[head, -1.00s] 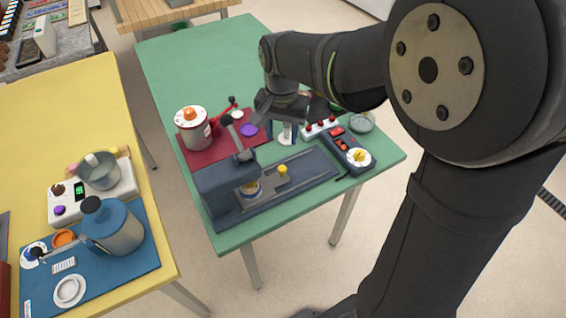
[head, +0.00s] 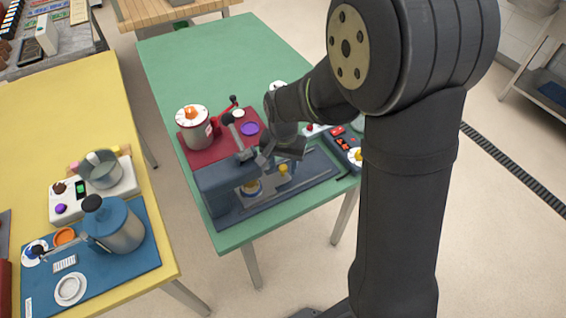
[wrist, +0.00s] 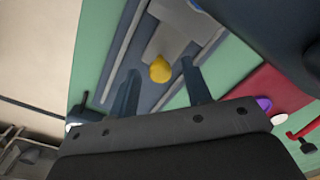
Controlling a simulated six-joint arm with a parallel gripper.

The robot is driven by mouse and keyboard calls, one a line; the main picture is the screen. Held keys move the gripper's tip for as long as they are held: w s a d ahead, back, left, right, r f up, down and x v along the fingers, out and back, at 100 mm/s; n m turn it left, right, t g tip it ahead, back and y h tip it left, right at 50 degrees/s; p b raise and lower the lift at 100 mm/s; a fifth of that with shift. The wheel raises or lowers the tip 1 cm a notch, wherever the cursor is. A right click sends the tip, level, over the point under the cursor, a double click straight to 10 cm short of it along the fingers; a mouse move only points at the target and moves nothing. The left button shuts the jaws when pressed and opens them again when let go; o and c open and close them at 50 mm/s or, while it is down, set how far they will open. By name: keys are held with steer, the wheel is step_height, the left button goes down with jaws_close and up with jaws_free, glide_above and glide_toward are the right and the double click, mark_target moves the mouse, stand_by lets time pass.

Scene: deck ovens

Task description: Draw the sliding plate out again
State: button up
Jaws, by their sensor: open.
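The sliding plate (head: 271,185) is a grey plate lying on a dark blue-grey base with rails (head: 310,172), on the green table. It carries a yellow knob (head: 283,168) and, at its left end, a small yellowish round piece (head: 252,187) under a dark blue-grey housing (head: 213,190). In the wrist view, the plate (wrist: 181,28) runs upward from the yellow knob (wrist: 160,69). My gripper (wrist: 160,80) is open, with one finger on each side of the knob in that view. I cannot tell whether the fingers touch it. In the head view my gripper is just above the knob.
A control box with a yellow dial (head: 355,154) is at the right, partly behind my arm. The back of the green table (head: 210,60) is clear.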

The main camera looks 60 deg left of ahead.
jaws_close()
steer(key=w, duration=1.4)
steer(key=shift+w+r, duration=0.1)
steer(key=shift+w, duration=0.15)
steer(key=shift+c, duration=0.7)
jaws_free()
steer(key=shift+w, duration=0.15)
steer(key=shift+o, duration=0.7)
step_height(320, 180, up, 17)
steer(key=shift+r, duration=0.2)
steer(key=shift+f, duration=0.1)
